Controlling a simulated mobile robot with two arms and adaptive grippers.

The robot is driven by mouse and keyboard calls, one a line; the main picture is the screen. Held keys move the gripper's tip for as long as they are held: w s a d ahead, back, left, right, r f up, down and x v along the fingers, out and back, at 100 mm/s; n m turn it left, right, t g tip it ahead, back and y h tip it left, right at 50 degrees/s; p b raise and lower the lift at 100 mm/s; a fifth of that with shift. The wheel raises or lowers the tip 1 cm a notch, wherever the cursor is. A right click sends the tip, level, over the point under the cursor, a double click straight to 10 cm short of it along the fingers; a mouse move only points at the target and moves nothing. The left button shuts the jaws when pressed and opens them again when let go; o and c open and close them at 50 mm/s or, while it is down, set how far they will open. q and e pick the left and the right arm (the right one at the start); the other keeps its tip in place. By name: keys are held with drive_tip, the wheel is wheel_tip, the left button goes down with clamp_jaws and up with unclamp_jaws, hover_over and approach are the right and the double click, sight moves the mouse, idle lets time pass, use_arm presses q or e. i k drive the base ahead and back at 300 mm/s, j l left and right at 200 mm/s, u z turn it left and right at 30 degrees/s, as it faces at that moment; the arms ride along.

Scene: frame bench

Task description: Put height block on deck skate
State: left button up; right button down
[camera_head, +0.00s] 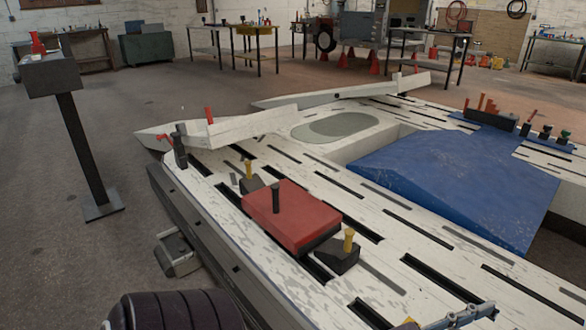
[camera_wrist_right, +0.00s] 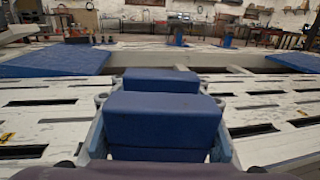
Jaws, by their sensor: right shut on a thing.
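A red-topped slab with a black post, which looks like the deck skate (camera_head: 305,222), lies flat on the slotted white deck in the head view. A dark block with a yellow peg (camera_head: 336,256) touches or nearly touches its near right corner. Another (camera_head: 250,182) sits at its far left. My right gripper (camera_head: 455,318) is cut off at the bottom right of the head view, right of the skate. In the right wrist view its two blue pads (camera_wrist_right: 163,105) are close together. The height block in its grip is hidden there. My left gripper is out of view.
The white deck (camera_head: 225,205) has many dark slots. A large blue sloped sheet (camera_head: 455,185) covers its middle right. A white beam (camera_head: 240,126) lies at the far left end. A dark pedestal (camera_head: 80,150) stands left of the deck. Small tools stand on a rack (camera_head: 490,118).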

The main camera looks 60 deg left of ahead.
sight(298, 200)
drive_tip(key=j+u, duration=0.15)
drive_tip(key=u, duration=0.3)
drive_tip(key=j+u, duration=0.1)
drive_tip(key=u, duration=0.4)
drive_tip(key=j+u, duration=0.15)
drive_tip(key=u, duration=0.3)
